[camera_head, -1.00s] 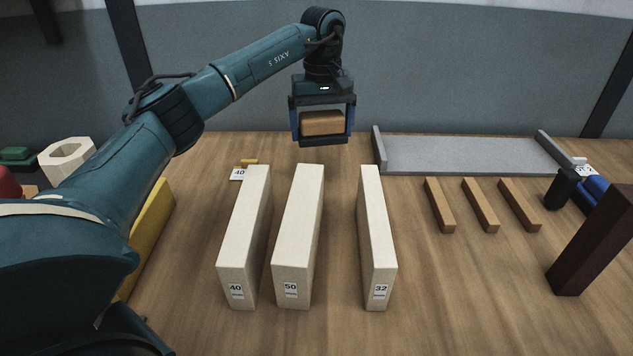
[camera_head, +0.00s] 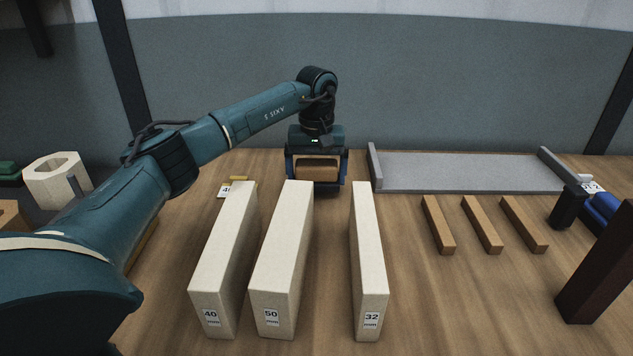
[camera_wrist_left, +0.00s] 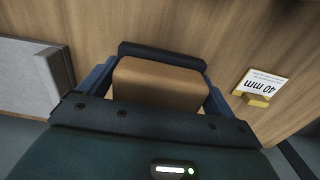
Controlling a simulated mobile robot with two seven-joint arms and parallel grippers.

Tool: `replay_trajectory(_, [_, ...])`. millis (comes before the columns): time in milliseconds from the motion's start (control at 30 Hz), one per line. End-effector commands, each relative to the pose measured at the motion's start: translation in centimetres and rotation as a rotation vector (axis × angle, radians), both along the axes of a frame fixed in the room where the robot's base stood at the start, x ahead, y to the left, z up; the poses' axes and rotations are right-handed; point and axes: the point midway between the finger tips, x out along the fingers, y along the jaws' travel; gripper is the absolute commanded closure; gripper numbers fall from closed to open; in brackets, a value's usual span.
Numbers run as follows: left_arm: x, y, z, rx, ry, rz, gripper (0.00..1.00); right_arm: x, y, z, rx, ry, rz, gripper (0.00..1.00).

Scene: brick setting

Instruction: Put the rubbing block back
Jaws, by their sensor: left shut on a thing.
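The rubbing block (camera_head: 317,172) is a plain brown wooden block. My left gripper (camera_head: 317,182) is shut on it at the back of the table, behind the white bars. In the left wrist view the block (camera_wrist_left: 160,82) sits between the blue fingers, with a dark bar across its far side. I cannot tell whether the block touches the table. The gripper hides part of it. My right gripper is not in view.
White bars marked 40 (camera_head: 224,262), 50 (camera_head: 283,258) and 32 (camera_head: 368,262) stand in front. A grey tray (camera_head: 460,172) lies to the right, with three wooden strips (camera_head: 481,224) before it. A "40 mm" card (camera_wrist_left: 262,84) with a yellow piece (camera_wrist_left: 255,100) lies near the gripper.

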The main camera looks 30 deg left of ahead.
Motion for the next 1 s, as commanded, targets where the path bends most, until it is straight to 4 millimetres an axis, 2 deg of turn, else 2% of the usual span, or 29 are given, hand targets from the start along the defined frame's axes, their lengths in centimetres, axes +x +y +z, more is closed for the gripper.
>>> replay_trajectory(33, [0.0,0.0,-1.0,-0.001,0.002,0.000,0.46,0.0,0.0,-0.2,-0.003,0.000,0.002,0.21])
replay_trajectory(133, [0.0,0.0,-2.0,0.000,0.000,0.000,0.46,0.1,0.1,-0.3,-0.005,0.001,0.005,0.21])
replay_trajectory(500, [0.0,0.0,-2.4,0.000,-0.001,0.000,0.46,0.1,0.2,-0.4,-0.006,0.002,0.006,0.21])
replay_trajectory(533, [0.0,0.0,-2.4,0.000,-0.001,0.000,0.07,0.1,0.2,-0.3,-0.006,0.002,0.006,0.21])
replay_trajectory(633, [0.0,0.0,-2.4,0.000,0.000,0.000,0.00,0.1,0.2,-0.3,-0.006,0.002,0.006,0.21])
replay_trajectory(867, [0.0,0.0,-2.2,0.000,0.000,0.000,0.00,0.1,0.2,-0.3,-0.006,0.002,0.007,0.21])
replay_trajectory(1000, [0.1,0.0,-0.9,0.000,-0.002,0.000,0.00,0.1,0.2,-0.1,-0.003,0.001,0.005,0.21])
